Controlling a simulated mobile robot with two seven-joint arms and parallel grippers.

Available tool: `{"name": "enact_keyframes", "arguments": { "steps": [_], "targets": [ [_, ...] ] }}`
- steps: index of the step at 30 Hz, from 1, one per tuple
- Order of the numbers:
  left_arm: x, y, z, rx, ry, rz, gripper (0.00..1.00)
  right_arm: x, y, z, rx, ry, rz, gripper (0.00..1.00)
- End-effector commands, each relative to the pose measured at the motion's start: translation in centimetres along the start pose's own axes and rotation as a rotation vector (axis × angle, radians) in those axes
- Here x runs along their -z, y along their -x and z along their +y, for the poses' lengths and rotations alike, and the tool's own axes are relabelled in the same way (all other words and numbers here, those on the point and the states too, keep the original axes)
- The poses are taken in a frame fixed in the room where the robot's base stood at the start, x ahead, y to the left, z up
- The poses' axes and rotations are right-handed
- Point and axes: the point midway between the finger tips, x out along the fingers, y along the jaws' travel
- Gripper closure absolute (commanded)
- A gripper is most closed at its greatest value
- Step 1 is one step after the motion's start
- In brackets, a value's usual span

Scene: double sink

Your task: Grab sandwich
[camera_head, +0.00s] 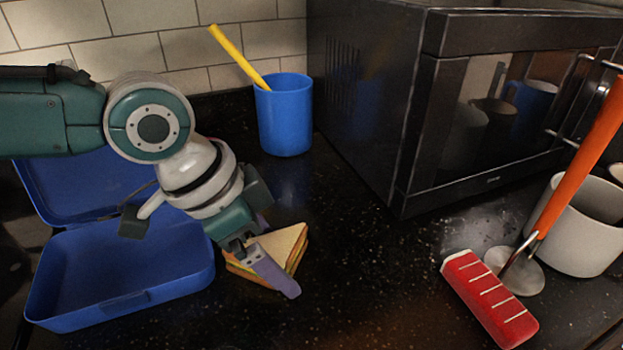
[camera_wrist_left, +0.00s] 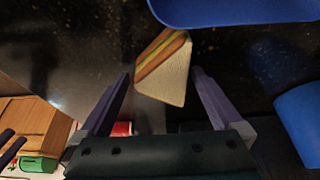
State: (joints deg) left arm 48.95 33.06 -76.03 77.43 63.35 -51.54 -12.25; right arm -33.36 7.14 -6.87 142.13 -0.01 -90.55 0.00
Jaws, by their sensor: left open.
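A triangular sandwich (camera_head: 287,247) with pale bread and a coloured filling lies on the dark counter, just right of the blue lunch box. My left gripper (camera_head: 262,268) is over it in the head view, with a purple finger in front of part of the sandwich. In the left wrist view the sandwich (camera_wrist_left: 165,72) is ahead of the two purple fingers. The left gripper (camera_wrist_left: 160,88) is open and nothing shows held between its fingers. My right gripper does not show in either view.
The open blue lunch box (camera_head: 180,265) stands at the left. A blue cup (camera_head: 285,120) with a yellow handle stands behind. A black microwave (camera_head: 430,90), a red brush (camera_head: 490,300) and a white mug (camera_head: 580,235) are on the right. Counter between sandwich and brush is clear.

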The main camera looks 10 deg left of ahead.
Motion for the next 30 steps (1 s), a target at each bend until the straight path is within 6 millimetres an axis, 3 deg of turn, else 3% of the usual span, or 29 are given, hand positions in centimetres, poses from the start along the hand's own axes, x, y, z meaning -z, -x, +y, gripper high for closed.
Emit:
{"name": "enact_keyframes", "arguments": {
  "steps": [4,14,23,30],
  "targets": [
    [0.0,0.0,0.0,0.0,0.0,0.0,0.02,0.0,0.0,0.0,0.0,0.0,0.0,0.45],
    [0.0,0.1,0.0,-0.001,0.0,0.0,0.39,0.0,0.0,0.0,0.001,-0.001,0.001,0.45],
    [0.1,0.2,0.0,0.0,0.0,0.0,0.4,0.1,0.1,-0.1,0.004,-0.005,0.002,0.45],
    [1.0,2.4,-0.1,0.0,-0.001,0.002,0.4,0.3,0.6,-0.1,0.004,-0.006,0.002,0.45]
  ]
}}
